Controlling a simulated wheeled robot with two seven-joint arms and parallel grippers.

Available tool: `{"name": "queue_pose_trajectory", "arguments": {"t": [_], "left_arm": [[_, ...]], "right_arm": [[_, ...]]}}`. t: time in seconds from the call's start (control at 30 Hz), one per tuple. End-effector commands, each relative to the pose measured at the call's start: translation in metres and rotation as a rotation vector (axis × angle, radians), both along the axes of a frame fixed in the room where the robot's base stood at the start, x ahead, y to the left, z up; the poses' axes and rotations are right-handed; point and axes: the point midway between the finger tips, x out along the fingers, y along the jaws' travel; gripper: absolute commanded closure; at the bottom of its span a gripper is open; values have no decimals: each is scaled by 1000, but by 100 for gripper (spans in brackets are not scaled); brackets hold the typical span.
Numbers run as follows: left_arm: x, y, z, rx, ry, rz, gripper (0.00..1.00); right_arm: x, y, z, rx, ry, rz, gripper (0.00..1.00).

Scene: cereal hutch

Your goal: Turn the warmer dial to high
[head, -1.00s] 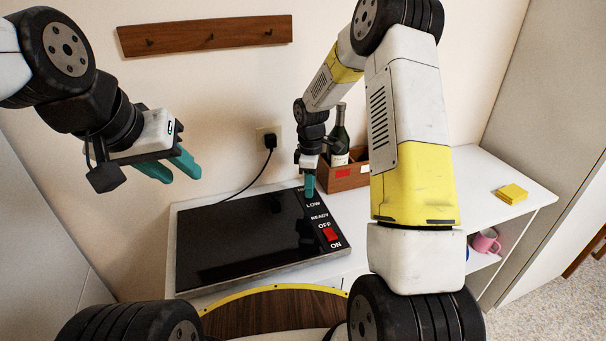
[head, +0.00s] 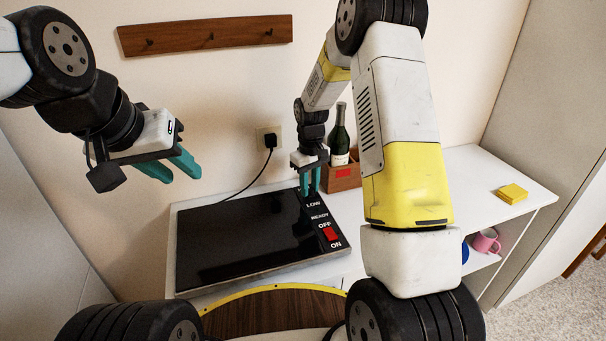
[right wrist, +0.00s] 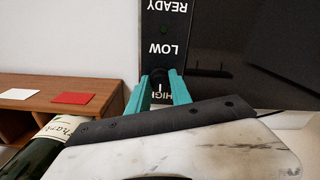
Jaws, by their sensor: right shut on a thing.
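The warmer (head: 240,240) is a black glass plate with a light rim on the white counter. Its control strip on the right reads LOW, READY, OFF and ON in the head view. The dial (right wrist: 159,74) is small and black, at the strip's far end, between LOW and HIGH. A white mark beside it points towards HIGH, which my gripper partly hides. My right gripper (head: 310,193) points down, its teal fingers shut on the dial, one on each side. My left gripper (head: 183,177) is open and empty in the air, left of and above the warmer.
A red switch (head: 331,234) sits between OFF and ON. A wooden box (head: 344,178) with a dark bottle (head: 339,135) stands close behind my right gripper. A cord runs to the wall socket (head: 269,139). Yellow notes (head: 512,193) lie on the right counter; a pink mug (head: 487,242) is below.

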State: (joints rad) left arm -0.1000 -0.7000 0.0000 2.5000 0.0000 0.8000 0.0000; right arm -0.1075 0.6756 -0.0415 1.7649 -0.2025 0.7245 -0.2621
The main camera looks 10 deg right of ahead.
Motion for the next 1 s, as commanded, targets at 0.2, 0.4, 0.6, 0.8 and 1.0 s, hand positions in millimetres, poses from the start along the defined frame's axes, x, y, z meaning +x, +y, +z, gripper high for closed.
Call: {"name": "queue_pose_trajectory", "arguments": {"t": [0.2, 0.4, 0.6, 0.8, 1.0], "left_arm": [[0, 0, 0, 0, 0, 0, 64], [0, 0, 0, 0, 0, 0, 64], [0, 0, 0, 0, 0, 0, 64], [0, 0, 0, 0, 0, 0, 64], [0, 0, 0, 0, 0, 0, 64]], "right_arm": [[1, 1, 1, 1, -5, -43, 100], [1, 1, 1, 1, -5, -54, 100], [2, 1, 1, 1, -5, -53, 100], [1, 1, 0, 1, -4, -52, 53], [1, 0, 0, 1, -2, -52, 53]]}}
